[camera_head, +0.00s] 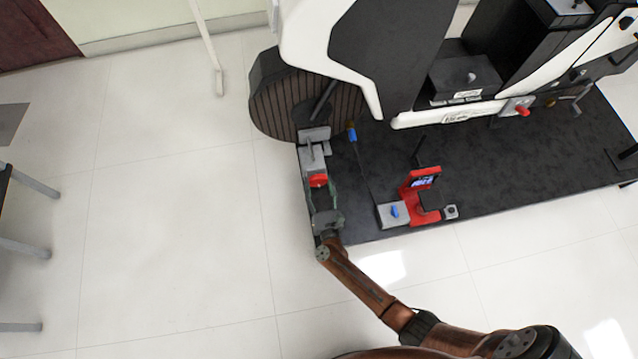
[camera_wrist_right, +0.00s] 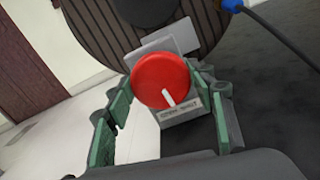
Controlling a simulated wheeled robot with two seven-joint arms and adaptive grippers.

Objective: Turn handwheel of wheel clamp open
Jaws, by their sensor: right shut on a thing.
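The wheel clamp (camera_head: 313,155) is a grey block at the left end of the black platform, against the big dark ribbed wheel (camera_head: 275,100). Its red round handwheel (camera_head: 318,180) faces my right gripper (camera_head: 322,200). In the right wrist view the handwheel (camera_wrist_right: 161,82) has a white mark pointing down and slightly right, above a grey label plate (camera_wrist_right: 182,112) with lettering too small to read surely. My left gripper is not in view.
A red stand with a small screen (camera_head: 420,180) and a grey box with a blue knob (camera_head: 393,214) stand right of the clamp on the black platform (camera_head: 500,185). A dark cable with a blue end (camera_head: 352,134) runs nearby.

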